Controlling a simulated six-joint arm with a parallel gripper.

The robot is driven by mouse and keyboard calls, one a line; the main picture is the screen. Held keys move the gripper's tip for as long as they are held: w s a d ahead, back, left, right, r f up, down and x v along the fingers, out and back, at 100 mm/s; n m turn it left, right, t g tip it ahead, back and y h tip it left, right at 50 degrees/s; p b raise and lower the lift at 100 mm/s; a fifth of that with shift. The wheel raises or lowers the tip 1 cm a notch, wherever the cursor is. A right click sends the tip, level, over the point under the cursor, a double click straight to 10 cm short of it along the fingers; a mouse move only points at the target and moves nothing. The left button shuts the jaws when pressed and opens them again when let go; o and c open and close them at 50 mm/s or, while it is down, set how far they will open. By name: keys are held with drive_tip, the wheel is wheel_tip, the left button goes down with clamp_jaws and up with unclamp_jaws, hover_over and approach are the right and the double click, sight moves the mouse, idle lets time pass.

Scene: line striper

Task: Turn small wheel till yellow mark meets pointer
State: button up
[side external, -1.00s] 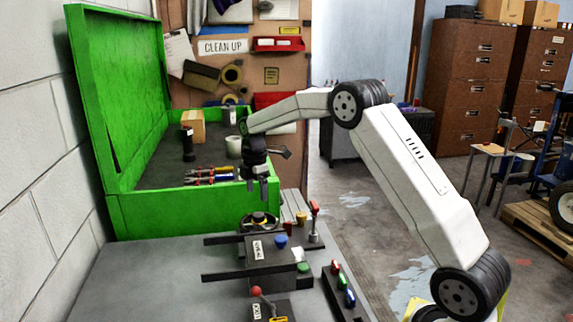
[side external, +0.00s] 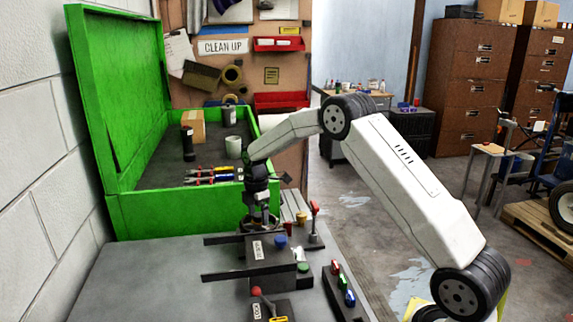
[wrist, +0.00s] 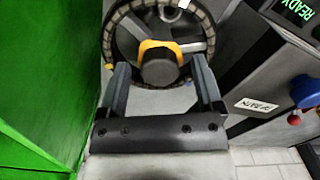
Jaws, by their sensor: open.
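The small wheel (wrist: 118,28) fills the top of the wrist view, with a dark toothed rim, pale spokes and a dark round hub (wrist: 160,68). A yellow-orange piece (wrist: 150,45) shows at the hub, and a small orange spot (wrist: 109,66) sits at the rim's left. A small white piece (wrist: 183,4) lies at the rim's top; I cannot tell whether it is the pointer. My gripper (wrist: 160,62) is open, its fingers on either side of the hub; contact cannot be told. In the side view my gripper (side external: 262,218) points down and hides most of the wheel.
The green box wall (wrist: 40,70) stands close on the left. On the right is a dark housing with a READY display (wrist: 297,10) and a blue knob (wrist: 304,91). In the side view, a red-topped lever (side external: 314,208) and several coloured buttons stand nearby on the bench (side external: 150,285).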

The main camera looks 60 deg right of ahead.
clamp_jaws()
drive_tip(key=shift+m, duration=0.5)
drive_tip(key=m, duration=1)
drive_tip(key=shift+d+m, duration=0.1)
drive_tip(key=shift+m, duration=0.3)
drive_tip(key=m, duration=1.2)
